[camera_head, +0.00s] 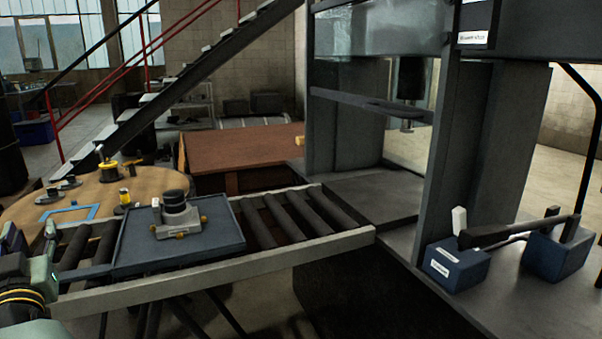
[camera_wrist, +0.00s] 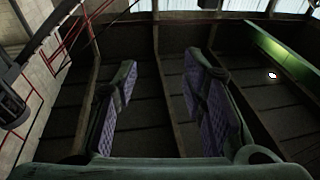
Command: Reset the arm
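My gripper (camera_wrist: 160,85) shows in the wrist view with its two purple-padded fingers apart and nothing between them. It is open and empty. Beyond the fingers, the wrist view shows dark panels and beams, with bright windows along the top edge. In the head view, part of my arm (camera_head: 30,285) shows at the lower left edge, beside the left end of the roller conveyor (camera_head: 270,262). Most of the arm is out of frame there.
A blue tray (camera_head: 215,249) on the conveyor bears a grey metal part (camera_head: 178,214). A round wooden table (camera_head: 85,192) stands behind at left. A press frame (camera_head: 455,150) rises at right, with two blue blocks (camera_head: 455,266) (camera_head: 553,257) on its bed.

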